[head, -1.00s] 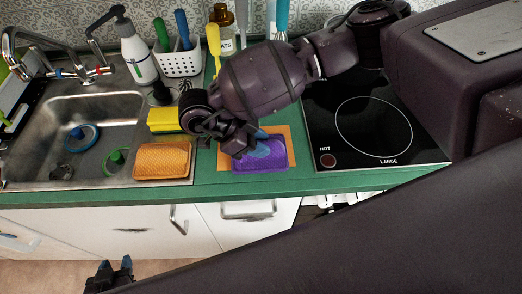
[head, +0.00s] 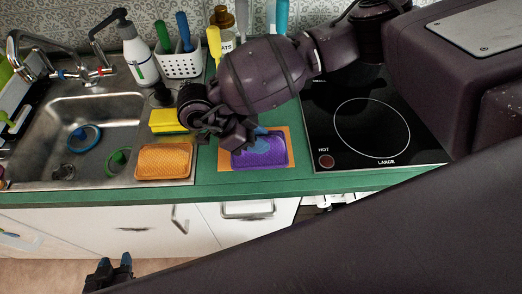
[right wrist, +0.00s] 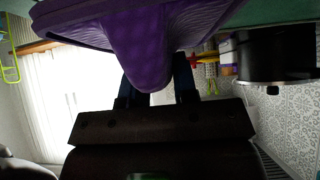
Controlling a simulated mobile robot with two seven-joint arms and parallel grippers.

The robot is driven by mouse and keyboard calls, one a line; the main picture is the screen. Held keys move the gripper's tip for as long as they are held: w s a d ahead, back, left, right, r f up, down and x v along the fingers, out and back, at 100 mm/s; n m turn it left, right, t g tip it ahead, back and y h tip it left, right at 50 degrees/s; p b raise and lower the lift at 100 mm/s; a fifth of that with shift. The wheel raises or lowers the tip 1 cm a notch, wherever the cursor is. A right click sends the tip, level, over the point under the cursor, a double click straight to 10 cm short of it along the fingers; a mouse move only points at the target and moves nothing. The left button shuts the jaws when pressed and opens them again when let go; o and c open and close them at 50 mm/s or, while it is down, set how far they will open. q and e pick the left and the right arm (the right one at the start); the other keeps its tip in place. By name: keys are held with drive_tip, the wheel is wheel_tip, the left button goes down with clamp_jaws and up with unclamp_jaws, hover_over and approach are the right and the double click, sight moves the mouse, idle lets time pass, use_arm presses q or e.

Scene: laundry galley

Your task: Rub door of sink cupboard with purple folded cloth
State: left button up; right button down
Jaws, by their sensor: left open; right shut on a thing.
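The purple folded cloth (head: 268,152) is over an orange mat on the green counter, in the head view. My right gripper (head: 258,136) is shut on it from above; whether the cloth touches the mat is hard to tell. In the right wrist view the purple cloth (right wrist: 150,45) is pinched into a fold between the dark fingers of my right gripper (right wrist: 155,88). The white sink cupboard door (head: 100,222) is below the sink, with a metal handle (head: 180,218) near its right edge. My left gripper (head: 108,270) is open and empty, low in front of the cupboards.
An orange cloth (head: 164,160) and yellow sponge (head: 168,121) lie between the sink (head: 110,150) and mat (head: 226,160). A black hob (head: 370,125) is on the right. My arm covers the lower right. Floor shows at lower left.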

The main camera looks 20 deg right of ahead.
sight(270, 137)
drive_tip(key=shift+r+p, duration=0.7)
drive_tip(key=shift+r, duration=0.85)
idle(0.4)
